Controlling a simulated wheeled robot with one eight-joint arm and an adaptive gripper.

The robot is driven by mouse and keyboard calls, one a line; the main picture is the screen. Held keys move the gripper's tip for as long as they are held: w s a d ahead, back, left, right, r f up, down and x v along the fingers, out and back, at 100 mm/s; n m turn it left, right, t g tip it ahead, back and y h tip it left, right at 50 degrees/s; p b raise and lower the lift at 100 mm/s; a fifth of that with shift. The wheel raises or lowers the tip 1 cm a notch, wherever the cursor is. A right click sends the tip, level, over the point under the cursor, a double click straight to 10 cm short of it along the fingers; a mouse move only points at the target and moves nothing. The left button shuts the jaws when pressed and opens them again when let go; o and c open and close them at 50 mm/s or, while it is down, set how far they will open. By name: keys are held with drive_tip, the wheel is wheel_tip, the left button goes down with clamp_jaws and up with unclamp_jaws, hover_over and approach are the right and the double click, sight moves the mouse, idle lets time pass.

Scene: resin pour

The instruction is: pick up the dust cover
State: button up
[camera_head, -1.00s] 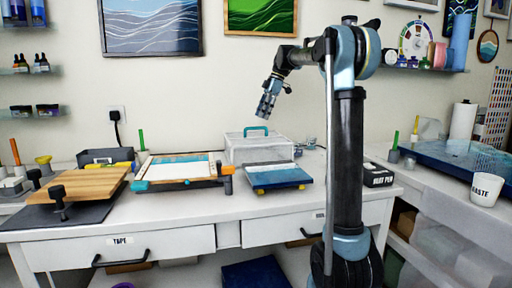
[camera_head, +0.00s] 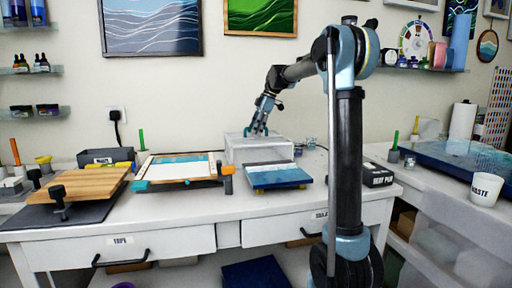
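The dust cover (camera_head: 258,151) is a clear, pale box standing on the white bench, behind a small blue-and-white panel. Its teal handle is on top and is now mostly hidden by my gripper. My gripper (camera_head: 256,132) points down at the top of the cover, with its fingertips at the handle. The fingers are too small and too overlapped with the handle to tell whether they are shut on it. The cover appears to rest on the bench, level.
The blue-and-white panel (camera_head: 278,175) sits right in front of the cover. A framed tray with an orange clamp (camera_head: 226,178) stands to the left. A wooden board (camera_head: 85,184) is farther left. A heat pen box (camera_head: 376,176) lies to the right of my arm. The wall is close behind.

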drive_tip(key=shift+c, duration=0.5)
clamp_jaws()
drive_tip(key=shift+r, duration=0.1)
drive_tip(key=shift+s+r, duration=0.15)
drive_tip(key=shift+r, duration=0.1)
wheel_tip(320, 180, up, 11)
drive_tip(key=s+d, duration=0.2)
drive_tip(key=s, duration=0.7)
drive_tip(key=s+d, duration=0.3)
drive_tip(key=s, duration=0.7)
drive_tip(key=shift+d, duration=0.25)
